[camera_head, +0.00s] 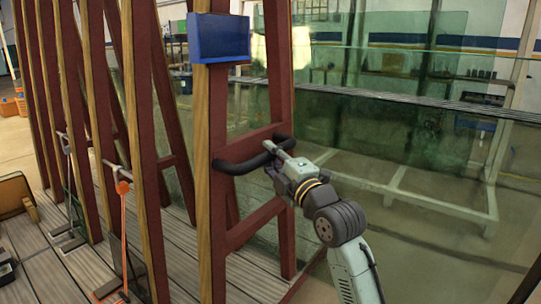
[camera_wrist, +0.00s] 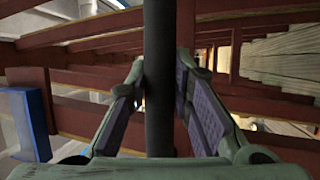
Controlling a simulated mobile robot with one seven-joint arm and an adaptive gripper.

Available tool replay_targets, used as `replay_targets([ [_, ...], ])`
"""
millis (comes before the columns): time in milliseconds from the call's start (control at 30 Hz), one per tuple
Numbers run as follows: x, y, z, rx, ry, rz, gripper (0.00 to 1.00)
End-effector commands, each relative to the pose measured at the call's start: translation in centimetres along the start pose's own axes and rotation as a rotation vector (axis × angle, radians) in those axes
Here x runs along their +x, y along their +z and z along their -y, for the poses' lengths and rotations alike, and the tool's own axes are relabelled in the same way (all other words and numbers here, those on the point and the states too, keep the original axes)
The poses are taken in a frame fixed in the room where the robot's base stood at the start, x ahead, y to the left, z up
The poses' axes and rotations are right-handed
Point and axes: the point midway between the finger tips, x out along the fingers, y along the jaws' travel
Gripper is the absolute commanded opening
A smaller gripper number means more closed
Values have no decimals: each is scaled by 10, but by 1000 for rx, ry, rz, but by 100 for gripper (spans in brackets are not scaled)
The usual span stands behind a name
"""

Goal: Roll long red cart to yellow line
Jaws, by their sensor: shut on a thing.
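The long red cart (camera_head: 205,140) is a row of tall dark-red and wood-edged A-frames on a slatted deck (camera_head: 75,272). A black curved handle (camera_head: 243,165) sticks out from its near end frame. My gripper (camera_head: 277,152) is at the right part of this handle. In the wrist view the handle bar (camera_wrist: 159,75) runs upright between the two fingers of my gripper (camera_wrist: 162,85), and they are shut on it. The fingers hide part of the handle in the head view. I see no yellow line on the floor in either view.
A blue box (camera_head: 219,38) is fixed high on the near frame and also shows in the wrist view (camera_wrist: 27,122). Glass panes and a pale metal frame (camera_head: 420,203) stand to the right. Open floor (camera_head: 18,143) shows at far left.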

Motion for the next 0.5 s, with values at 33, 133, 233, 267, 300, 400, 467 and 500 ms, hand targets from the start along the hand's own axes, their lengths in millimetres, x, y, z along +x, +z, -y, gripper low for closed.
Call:
replay_targets([
  [33, 0, 0, 0, -2, 1, 0, 0],
  [133, -1, 0, 0, -2, 1, 0, 0],
  [233, -3, 1, 1, -4, 1, 1, 0],
  [267, -4, 2, 1, -4, 1, 1, 0],
  [300, -6, 3, 1, -4, 2, 2, 0],
  [400, -11, 5, 2, -4, 2, 2, 0],
  [467, -14, 6, 1, -5, 1, 2, 0],
  [500, -16, 7, 0, -5, 1, 3, 0],
])
